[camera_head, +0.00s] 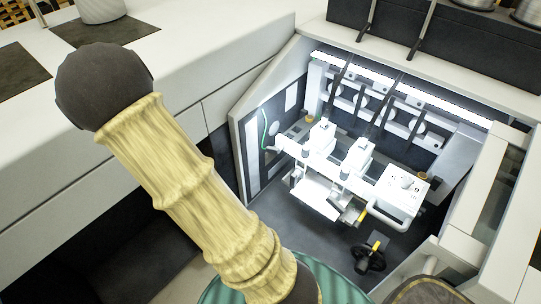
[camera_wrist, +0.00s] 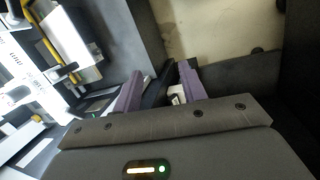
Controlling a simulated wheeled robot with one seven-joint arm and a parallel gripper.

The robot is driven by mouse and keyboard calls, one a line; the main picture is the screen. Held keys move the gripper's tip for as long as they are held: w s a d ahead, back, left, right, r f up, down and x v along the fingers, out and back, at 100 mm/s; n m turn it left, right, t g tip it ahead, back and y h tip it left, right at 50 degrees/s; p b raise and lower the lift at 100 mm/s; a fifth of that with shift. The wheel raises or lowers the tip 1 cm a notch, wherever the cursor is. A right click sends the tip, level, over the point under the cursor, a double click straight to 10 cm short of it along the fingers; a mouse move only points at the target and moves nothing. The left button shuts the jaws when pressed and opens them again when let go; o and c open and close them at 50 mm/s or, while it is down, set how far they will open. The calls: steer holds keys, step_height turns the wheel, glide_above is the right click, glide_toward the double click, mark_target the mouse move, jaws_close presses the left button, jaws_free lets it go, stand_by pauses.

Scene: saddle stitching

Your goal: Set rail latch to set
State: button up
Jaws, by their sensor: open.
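The stitching unit (camera_head: 345,172) sits in the lit machine bay in the head view, with white heads along a pale rail. White machinery with a yellow bar (camera_wrist: 48,45) lies to the left of the fingers.
A black handwheel (camera_head: 368,259) stands low at the front of the bay. White side walls (camera_head: 240,150) and a right-hand frame (camera_head: 490,205) bound the opening. The dark bay floor (camera_head: 290,225) has free room. A pale floor patch (camera_wrist: 215,30) shows beyond the fingers.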

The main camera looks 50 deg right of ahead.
mark_target(269, 151)
steer(key=d+f+n+g+h+b, duration=0.2)
steer(key=d+f+h+b, duration=0.55)
steer(key=d+f, duration=0.55)
steer(key=w+d+r+n+t+h+b, duration=0.2)
steer(key=w+r+n+t+h+b, duration=0.2)
steer(key=w+h, duration=0.4)
steer(key=shift+w+d+r+t, duration=0.2)
steer(key=shift+w+d+t, duration=0.3)
steer(key=shift+w, duration=0.75)
steer(key=shift+a, duration=0.1)
steer(key=d, duration=0.5)
steer(key=w+d, duration=0.1)
steer(key=d, duration=1.1)
steer(key=shift+w+d, duration=0.15)
steer(key=shift+w, duration=0.1)
